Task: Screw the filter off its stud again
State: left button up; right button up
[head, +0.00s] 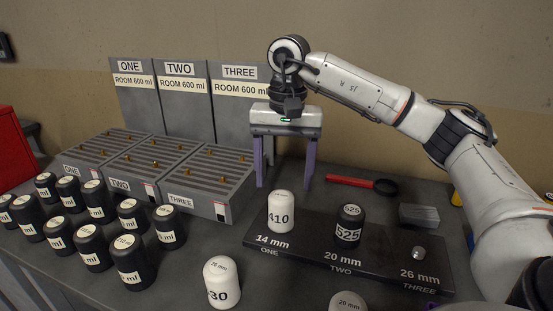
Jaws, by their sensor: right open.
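A dark stud block (300,250) lies on the table with places marked ONE 14 mm, TWO 20 mm and THREE 26 mm. A white filter (281,214) marked 410 stands upright at place ONE. A black filter (349,228) with a white 525 label stands upright at place TWO. Place THREE shows a bare metal stud (418,253). My right gripper (284,186) points down with its two purple fingers wide apart, above and just behind the white 410 filter, holding nothing. The studs under both filters are hidden. My left gripper is out of view.
A white filter (222,284) marked 30 and a partly cut-off one (347,303) stand in front. Several black canisters (128,264) stand left, before grey slotted racks (210,204) with upright panels. A red-handled tool (350,183) and a grey block (419,214) lie behind.

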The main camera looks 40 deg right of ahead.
aim_at(283, 194)
notch_tip(283, 194, down, 6)
jog(key=shift+r, duration=0.1)
jog(key=shift+w+f, duration=0.1)
jog(key=shift+f, duration=0.65)
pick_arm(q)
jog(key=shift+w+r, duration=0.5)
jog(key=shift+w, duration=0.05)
pick_arm(e)
jog(key=shift+c, duration=0.4)
jog(key=c, duration=1.2)
pick_arm(q)
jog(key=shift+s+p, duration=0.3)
jog(key=shift+p, duration=0.1)
pick_arm(e)
jog(key=n, duration=0.6)
jog(key=shift+w+a, duration=0.15)
jog(key=shift+c, duration=0.2)
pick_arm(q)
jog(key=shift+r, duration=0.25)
pick_arm(e)
jog(key=n, duration=0.6)
jog(key=shift+a+r+n+g, duration=0.1)
jog(key=shift+n+g, duration=0.2)
